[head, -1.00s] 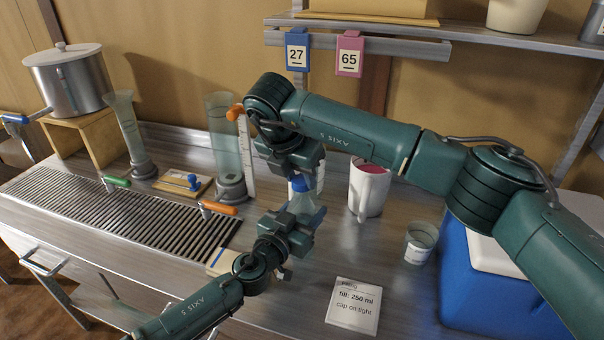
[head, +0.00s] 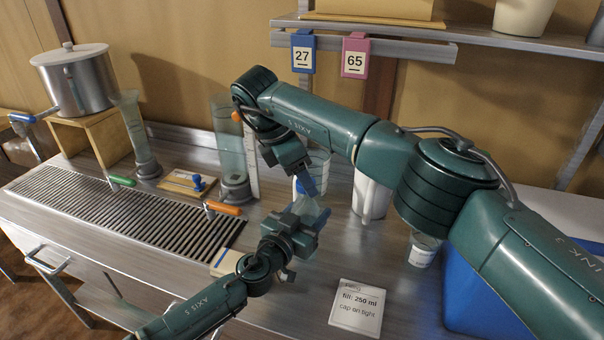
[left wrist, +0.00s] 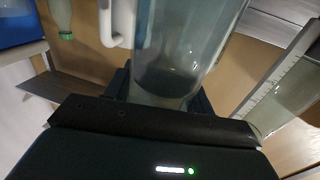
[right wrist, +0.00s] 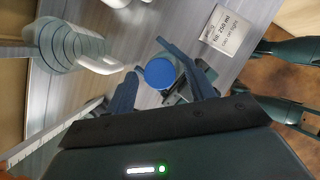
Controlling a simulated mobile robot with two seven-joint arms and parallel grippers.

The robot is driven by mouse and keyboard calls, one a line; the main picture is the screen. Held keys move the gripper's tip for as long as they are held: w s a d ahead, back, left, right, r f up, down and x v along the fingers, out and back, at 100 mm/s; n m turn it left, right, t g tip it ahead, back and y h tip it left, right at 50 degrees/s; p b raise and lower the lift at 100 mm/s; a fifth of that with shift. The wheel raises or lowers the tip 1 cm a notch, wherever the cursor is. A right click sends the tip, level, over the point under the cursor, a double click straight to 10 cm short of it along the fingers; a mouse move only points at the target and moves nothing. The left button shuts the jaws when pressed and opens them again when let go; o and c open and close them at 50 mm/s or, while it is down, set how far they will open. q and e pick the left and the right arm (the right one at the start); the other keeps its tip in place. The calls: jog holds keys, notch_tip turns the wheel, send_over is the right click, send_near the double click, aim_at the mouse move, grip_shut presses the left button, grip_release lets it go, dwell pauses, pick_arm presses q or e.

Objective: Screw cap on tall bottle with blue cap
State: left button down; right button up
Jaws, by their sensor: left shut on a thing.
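The tall bottle (head: 307,206) is clear and stands in my left gripper (head: 303,222), which is shut on it. In the left wrist view the bottle (left wrist: 185,45) rises between the dark fingers, with a darker grey band low inside. Its round blue cap (right wrist: 160,72) shows from above in the right wrist view, over the bottle. My right gripper (head: 310,186) is above the left one. Its two blue fingers are apart, on either side of the cap, with a visible gap in the right wrist view. Whether the cap sits tight cannot be seen.
A white mug (head: 370,195) stands behind on the right, and a small cup (head: 423,250) sits near the blue cooler (head: 480,300). A card (head: 357,308) lies in front. Tall cylinders (head: 232,150) stand at the back left, beyond the drain grate (head: 130,215).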

jog(key=shift+r, duration=2.3)
jog(key=shift+c, duration=0.3)
